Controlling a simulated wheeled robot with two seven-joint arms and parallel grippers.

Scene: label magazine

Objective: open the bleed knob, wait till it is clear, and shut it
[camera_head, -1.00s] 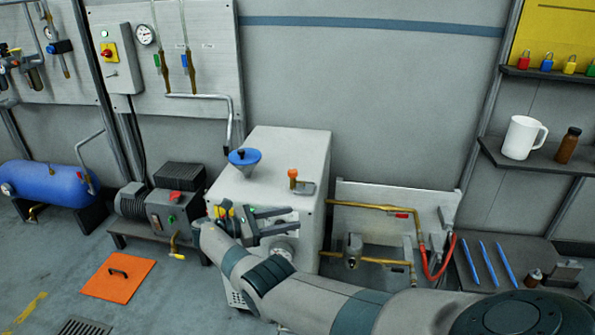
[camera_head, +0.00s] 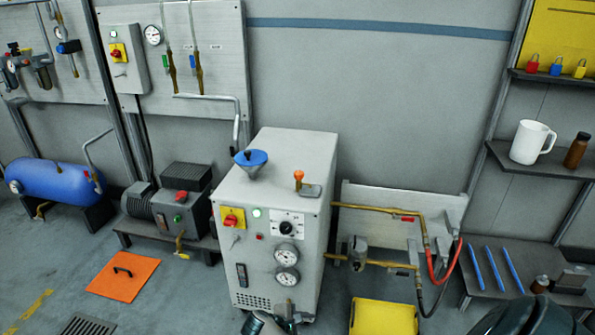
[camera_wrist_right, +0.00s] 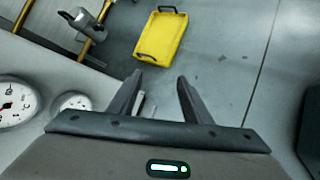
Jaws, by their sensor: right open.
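The grey machine cabinet (camera_head: 296,152) stands mid-view, its front panel in plain sight. Which fitting is the bleed knob I cannot tell for sure. On the panel is a black rotary knob (camera_head: 286,228) on a white plate. An orange-topped lever (camera_head: 298,176) and a blue funnel (camera_head: 251,158) are on top. A metal fitting (camera_head: 357,252) sits on the brass pipework to the right. My right gripper (camera_wrist_right: 160,78) is open and empty, low in front of the cabinet, partly cut off at the head view's bottom edge (camera_head: 288,318). My left gripper is out of view.
A yellow tray (camera_head: 384,318) lies on the floor right of the cabinet; the right wrist view shows it too (camera_wrist_right: 163,36). Red and black hoses (camera_head: 436,276) hang beside the pipework. Two gauges (camera_head: 287,256) are on the cabinet front. An orange floor plate (camera_head: 123,276) lies left.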

